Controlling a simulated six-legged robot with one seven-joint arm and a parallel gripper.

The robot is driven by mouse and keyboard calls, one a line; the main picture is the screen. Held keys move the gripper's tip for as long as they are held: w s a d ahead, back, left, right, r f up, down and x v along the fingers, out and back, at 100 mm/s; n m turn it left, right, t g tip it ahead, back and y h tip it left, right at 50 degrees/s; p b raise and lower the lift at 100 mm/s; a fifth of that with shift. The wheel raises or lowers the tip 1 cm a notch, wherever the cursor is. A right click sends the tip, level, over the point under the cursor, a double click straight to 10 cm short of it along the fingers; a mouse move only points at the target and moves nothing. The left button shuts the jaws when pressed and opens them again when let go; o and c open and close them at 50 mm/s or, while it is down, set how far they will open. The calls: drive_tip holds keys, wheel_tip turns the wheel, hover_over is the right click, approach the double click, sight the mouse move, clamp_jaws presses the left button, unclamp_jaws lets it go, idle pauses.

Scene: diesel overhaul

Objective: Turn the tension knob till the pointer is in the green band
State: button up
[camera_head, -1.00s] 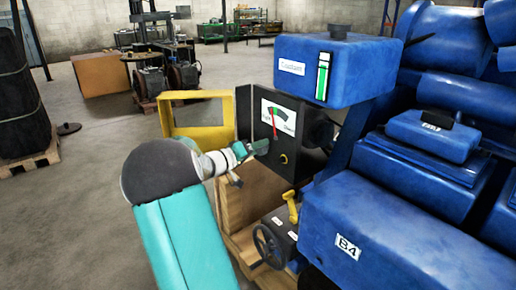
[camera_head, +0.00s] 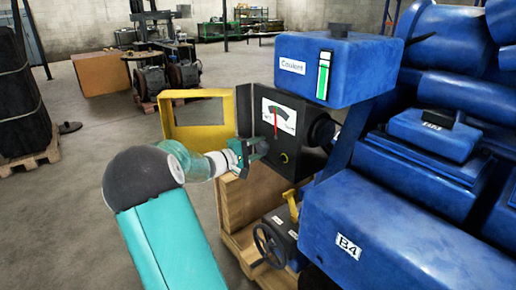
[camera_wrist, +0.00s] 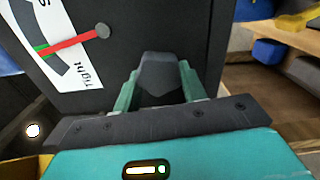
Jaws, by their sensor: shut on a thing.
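The gauge dial (camera_head: 289,119) is white, on a dark box (camera_head: 309,155) with its yellow door open to the left. Its red pointer (camera_head: 276,121) stands almost upright in the head view, its upper end at the green band (camera_head: 282,111). In the wrist view the red pointer (camera_wrist: 70,42) reaches left from its pivot and its outer part lies over or beside the green patch (camera_wrist: 40,48). My gripper (camera_head: 262,149) is at the box front, below left of the dial. In the wrist view my gripper (camera_wrist: 160,92) is shut on the dark tension knob (camera_wrist: 160,74).
A yellow door frame (camera_head: 182,132) stands open behind my wrist. A blue coolant tank (camera_head: 345,80) overhangs the box. A handwheel (camera_head: 269,246) is below. The floor at left is open.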

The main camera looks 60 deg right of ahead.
drive_tip(key=shift+n, duration=0.3)
drive_tip(key=o, duration=1)
drive_tip(key=shift+c, duration=0.2)
drive_tip(key=v, duration=1.4)
